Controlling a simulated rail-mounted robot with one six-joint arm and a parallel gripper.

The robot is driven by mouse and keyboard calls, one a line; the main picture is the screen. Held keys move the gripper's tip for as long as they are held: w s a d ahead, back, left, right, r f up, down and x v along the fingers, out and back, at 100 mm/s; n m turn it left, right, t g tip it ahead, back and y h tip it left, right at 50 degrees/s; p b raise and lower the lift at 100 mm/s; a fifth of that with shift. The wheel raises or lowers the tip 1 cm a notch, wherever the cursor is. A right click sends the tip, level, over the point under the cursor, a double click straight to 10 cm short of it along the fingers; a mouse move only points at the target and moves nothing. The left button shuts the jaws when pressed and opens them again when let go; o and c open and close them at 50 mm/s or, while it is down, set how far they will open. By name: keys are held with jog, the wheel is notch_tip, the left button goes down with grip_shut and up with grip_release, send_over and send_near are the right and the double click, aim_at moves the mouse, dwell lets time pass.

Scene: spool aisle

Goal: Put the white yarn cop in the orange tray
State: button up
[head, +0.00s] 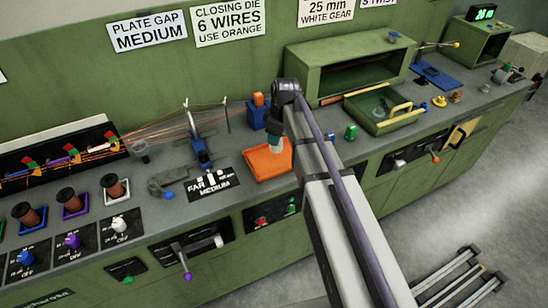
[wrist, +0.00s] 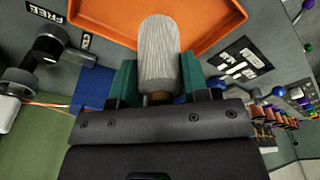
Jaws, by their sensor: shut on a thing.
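The white yarn cop (wrist: 159,52) stands out between the two teal fingers of my gripper (wrist: 158,88) in the wrist view. My gripper is shut on it near its brown base. The orange tray (wrist: 202,42) lies beyond the cop's tip in the wrist view, its floor bare where I can see it. In the head view my gripper (head: 274,142) is over the back right part of the orange tray (head: 265,165). The cop is mostly hidden there by my arm and fingers. I cannot tell whether the cop touches the tray.
A blue block with an orange top (head: 257,112) stands just behind the tray. A FAR/MEDIUM panel (head: 213,184) and blue-based wire stand (head: 201,152) are to the left.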

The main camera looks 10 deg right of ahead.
notch_tip(320, 180, down, 5)
jog(key=b, duration=0.3)
jog(key=shift+b, duration=0.35)
jog(key=shift+r, duration=0.3)
jog(key=shift+f, duration=0.1)
jog(key=o, duration=0.5)
jog(key=shift+f, duration=0.15)
jog(key=o, duration=0.4)
jog(key=shift+o, duration=0.2)
